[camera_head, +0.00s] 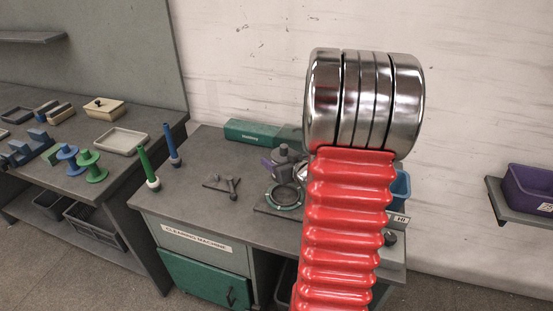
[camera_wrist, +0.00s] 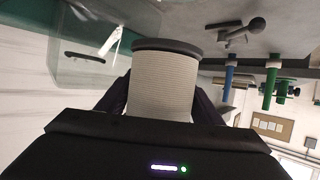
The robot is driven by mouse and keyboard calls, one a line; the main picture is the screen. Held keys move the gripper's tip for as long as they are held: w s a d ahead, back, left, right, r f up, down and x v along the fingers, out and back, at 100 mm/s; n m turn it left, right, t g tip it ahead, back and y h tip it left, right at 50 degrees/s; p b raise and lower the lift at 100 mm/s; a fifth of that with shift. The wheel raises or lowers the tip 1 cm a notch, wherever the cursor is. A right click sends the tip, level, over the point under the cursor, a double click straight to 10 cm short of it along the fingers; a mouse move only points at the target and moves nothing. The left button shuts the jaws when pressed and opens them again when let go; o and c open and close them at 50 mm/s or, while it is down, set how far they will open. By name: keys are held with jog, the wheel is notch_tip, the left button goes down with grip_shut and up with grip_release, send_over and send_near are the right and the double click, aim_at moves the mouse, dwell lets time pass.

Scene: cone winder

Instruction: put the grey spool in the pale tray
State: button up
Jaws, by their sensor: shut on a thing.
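The grey spool (camera_wrist: 160,88) fills the middle of the wrist view, with pale ribbed winding and a dark flange at its upper end. My gripper (camera_wrist: 162,100) is shut on it, with dark fingers at either side. The fingertips are partly hidden by the spool. In the head view my red arm covers the middle, and I cannot clearly make out the gripper or the held spool. The pale tray (camera_head: 120,141) is a shallow grey-white tray on the left bench. It looks empty.
Blue and green spools (camera_head: 91,166) stand left of the tray. A purple bin (camera_head: 528,188) sits on a right shelf.

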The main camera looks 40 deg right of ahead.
jog(key=w+a+n+y, duration=0.1)
jog(key=w+a, duration=0.3)
jog(key=a, duration=0.8)
jog(key=w+a+r+n+y, duration=0.1)
jog(key=w+a, duration=0.3)
jog(key=a, duration=0.9)
jog(key=w+a+r+n+y, duration=0.1)
jog(key=w+a, duration=0.3)
jog(key=a, duration=0.8)
jog(key=shift+w+a+t+y, duration=0.3)
jog(key=shift+w+a+y, duration=0.1)
jog(key=shift+y, duration=0.1)
jog(key=shift+s, duration=0.15)
